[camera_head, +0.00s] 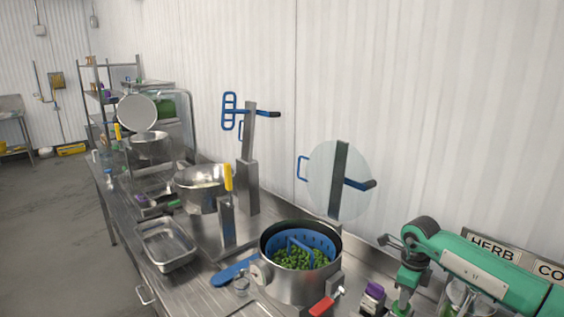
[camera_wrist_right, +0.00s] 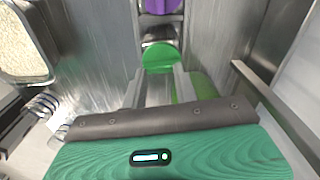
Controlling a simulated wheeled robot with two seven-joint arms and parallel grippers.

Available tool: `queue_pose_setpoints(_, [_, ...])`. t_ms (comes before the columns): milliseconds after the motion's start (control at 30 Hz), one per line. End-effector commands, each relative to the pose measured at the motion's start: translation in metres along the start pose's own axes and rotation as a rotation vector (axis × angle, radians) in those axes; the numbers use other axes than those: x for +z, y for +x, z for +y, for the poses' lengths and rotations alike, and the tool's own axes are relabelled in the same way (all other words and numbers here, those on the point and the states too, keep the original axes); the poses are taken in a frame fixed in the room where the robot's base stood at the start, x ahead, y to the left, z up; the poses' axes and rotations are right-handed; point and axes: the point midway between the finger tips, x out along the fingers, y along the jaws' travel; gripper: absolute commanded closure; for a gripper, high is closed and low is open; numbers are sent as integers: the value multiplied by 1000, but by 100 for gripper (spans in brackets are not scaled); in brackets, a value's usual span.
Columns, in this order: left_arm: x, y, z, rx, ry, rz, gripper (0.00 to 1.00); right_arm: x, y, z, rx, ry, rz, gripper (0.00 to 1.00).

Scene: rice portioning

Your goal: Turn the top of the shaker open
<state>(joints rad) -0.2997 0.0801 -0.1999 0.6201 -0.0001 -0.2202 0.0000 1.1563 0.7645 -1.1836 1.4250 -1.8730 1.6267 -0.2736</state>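In the right wrist view, a green round cap (camera_wrist_right: 161,57) sits straight ahead, with a dark and pale band and a purple part (camera_wrist_right: 160,6) beyond it. I cannot tell whether these are one shaker or two things in a row. My right gripper's fingers (camera_wrist_right: 160,86) are apart, with the green cap at or just past their tips; contact is unclear. In the head view, a small shaker-like container with a purple top (camera_head: 374,291) stands at the bottom, just left of my green right wrist. The right fingertips are not clear there. My left gripper is out of view.
A steel pot (camera_head: 298,289) with a blue basket of green peas stands left of my right arm. Steel bowls, an empty tray (camera_head: 167,243) and a blue-handled tool (camera_head: 233,270) lie farther left. A sign (camera_head: 494,250) stands behind my arm, near the wall. The counter is crowded.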

Motion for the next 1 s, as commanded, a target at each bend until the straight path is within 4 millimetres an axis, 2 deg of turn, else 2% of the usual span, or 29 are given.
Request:
queue_pose_setpoints(100, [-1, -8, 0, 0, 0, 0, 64, 1, -19, -1, -3, 0, -5, 71])
queue_pose_setpoints(533, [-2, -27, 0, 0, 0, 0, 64, 1, -65, -1, -6, 0, -9, 71])
queue_pose_setpoints(1000, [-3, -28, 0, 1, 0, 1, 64, 1, -69, -1, -6, 0, -10, 71])
